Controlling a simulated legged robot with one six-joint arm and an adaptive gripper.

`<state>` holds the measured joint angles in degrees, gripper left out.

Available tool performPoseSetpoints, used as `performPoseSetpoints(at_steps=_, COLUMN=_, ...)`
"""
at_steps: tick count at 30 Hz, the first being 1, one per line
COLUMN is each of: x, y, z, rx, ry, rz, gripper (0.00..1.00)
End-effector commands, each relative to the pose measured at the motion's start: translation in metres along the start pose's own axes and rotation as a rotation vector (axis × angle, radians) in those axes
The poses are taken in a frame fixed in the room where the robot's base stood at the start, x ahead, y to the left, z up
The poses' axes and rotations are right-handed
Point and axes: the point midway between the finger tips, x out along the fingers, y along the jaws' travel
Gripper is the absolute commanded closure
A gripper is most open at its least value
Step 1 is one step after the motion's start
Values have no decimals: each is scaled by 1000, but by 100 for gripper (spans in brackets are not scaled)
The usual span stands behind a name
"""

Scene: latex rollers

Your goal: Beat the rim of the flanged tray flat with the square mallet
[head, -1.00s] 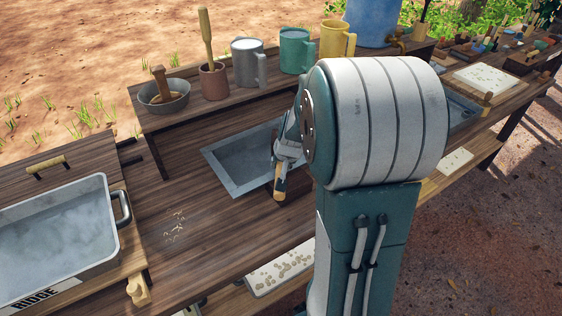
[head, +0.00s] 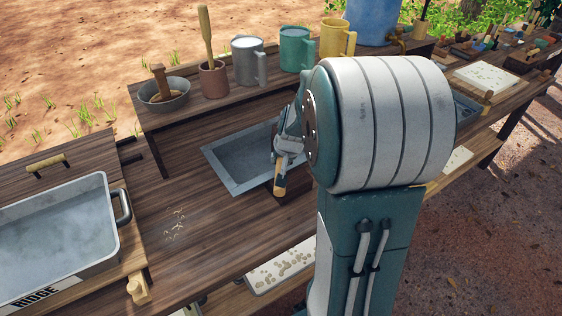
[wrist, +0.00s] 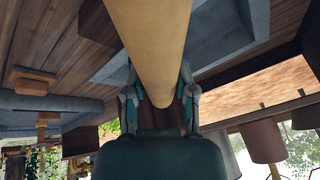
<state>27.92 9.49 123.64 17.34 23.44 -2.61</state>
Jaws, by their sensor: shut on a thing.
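The flanged tray (head: 222,174) is a grey metal rectangular tray with a flat, wide rim, lying on the dark wooden bench in the head view. My arm hides its right side. Part of the grey tray also shows in the wrist view (wrist: 225,38). My gripper (head: 288,147) is over the tray's right part, shut on the mallet's pale wooden handle (head: 280,184). The handle fills the top middle of the wrist view (wrist: 150,40), between the fingers (wrist: 160,100). Whether the mallet touches the rim cannot be told.
A dark brown block (head: 298,188) sits near the handle's end. A raised shelf behind holds a bowl (head: 163,97), a brown pot (head: 213,80) and several mugs. A large grey basin (head: 120,225) stands at the left.

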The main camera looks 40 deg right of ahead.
Motion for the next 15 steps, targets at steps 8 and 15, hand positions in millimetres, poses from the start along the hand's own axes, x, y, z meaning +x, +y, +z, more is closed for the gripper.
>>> performPoseSetpoints(at_steps=8, x=-16, y=-4, z=-9, rx=-2, ry=8, rz=-2, gripper=100)
performPoseSetpoints(at_steps=15, x=-37, y=-9, z=-17, rx=-2, ry=8, rz=-2, gripper=100)
